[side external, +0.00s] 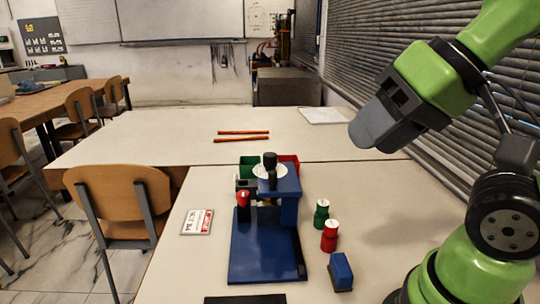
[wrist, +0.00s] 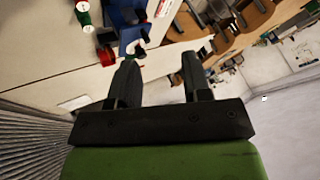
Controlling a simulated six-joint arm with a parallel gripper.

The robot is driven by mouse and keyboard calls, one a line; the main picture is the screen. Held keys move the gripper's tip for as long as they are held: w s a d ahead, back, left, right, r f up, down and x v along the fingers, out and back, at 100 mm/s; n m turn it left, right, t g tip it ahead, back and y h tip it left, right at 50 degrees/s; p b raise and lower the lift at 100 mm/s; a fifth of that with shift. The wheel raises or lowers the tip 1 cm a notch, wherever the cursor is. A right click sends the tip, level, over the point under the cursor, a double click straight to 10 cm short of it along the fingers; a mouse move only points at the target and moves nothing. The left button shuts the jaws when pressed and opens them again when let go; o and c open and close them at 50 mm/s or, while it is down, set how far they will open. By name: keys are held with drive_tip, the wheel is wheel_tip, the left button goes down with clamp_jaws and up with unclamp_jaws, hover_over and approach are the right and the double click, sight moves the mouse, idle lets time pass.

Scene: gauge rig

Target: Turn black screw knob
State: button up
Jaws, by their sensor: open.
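The blue gauge rig (side external: 262,245) stands on the near table with its post upright. A black knob (side external: 270,160) sits at the top of the rig, by a white round dial (side external: 262,172). A red knob (side external: 243,199) is on the rig's left side. My gripper (side external: 368,132) is in the air, above and to the right of the rig, well apart from it. In the wrist view my gripper (wrist: 157,62) has its two fingers spread with nothing between them. The blue rig (wrist: 130,36) shows beyond the fingers there, partly cut off; the black knob is hard to make out.
A green-and-white bottle (side external: 321,214), a red-and-white bottle (side external: 329,237) and a blue block (side external: 341,271) stand right of the rig. Green (side external: 249,161) and red (side external: 290,159) bins are behind it. A card (side external: 197,222) lies to its left. Blinds (side external: 400,80) line the right wall.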

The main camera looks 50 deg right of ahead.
drive_tip(key=shift+o, duration=1.4)
drive_tip(key=shift+w+r, duration=0.15)
drive_tip(key=shift+w, duration=0.05)
drive_tip(key=n+g+h, duration=0.7)
drive_tip(key=n, duration=1.5)
hover_over(270, 154)
drive_tip(key=a, duration=0.4)
wheel_tip(270, 154, down, 7)
drive_tip(key=x, duration=0.9)
drive_tip(key=shift+s+d, duration=0.1)
drive_tip(key=shift+s, duration=0.05)
